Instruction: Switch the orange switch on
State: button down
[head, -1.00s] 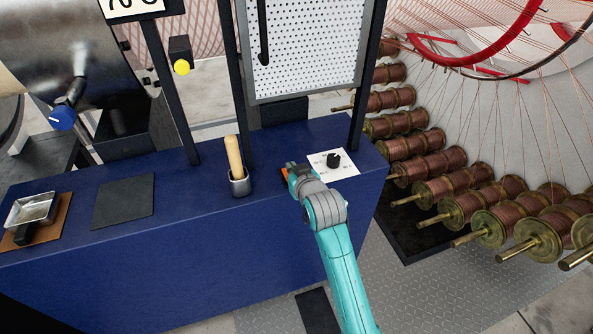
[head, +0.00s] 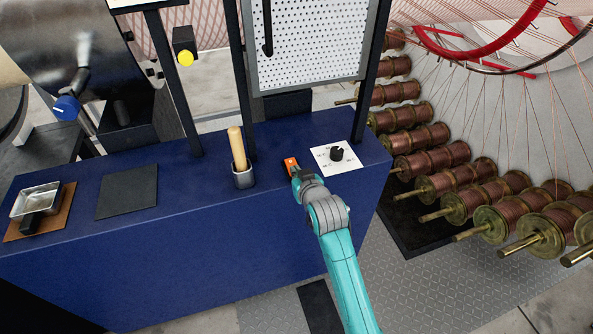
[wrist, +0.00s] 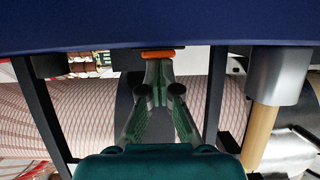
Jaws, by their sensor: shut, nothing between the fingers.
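The orange switch (head: 290,165) sits on the blue bench top, between the wooden-handled tool and the white dial plate. My gripper (head: 297,174) is shut and empty, just on the near side of the switch and partly over its near end. In the wrist view the orange switch (wrist: 158,54) shows as a thin strip at the bench edge, right at the tips of my shut gripper (wrist: 158,68). I cannot tell whether the tips touch it, nor which way the switch is set.
The white plate with a black knob (head: 337,153) lies close right of my gripper. A metal cup (head: 243,178) with a wooden handle stands to the left. Dark posts and a perforated panel (head: 312,45) rise behind. The bench front is clear.

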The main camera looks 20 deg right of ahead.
jog(key=shift+r, duration=0.15)
jog(key=shift+r, duration=0.65)
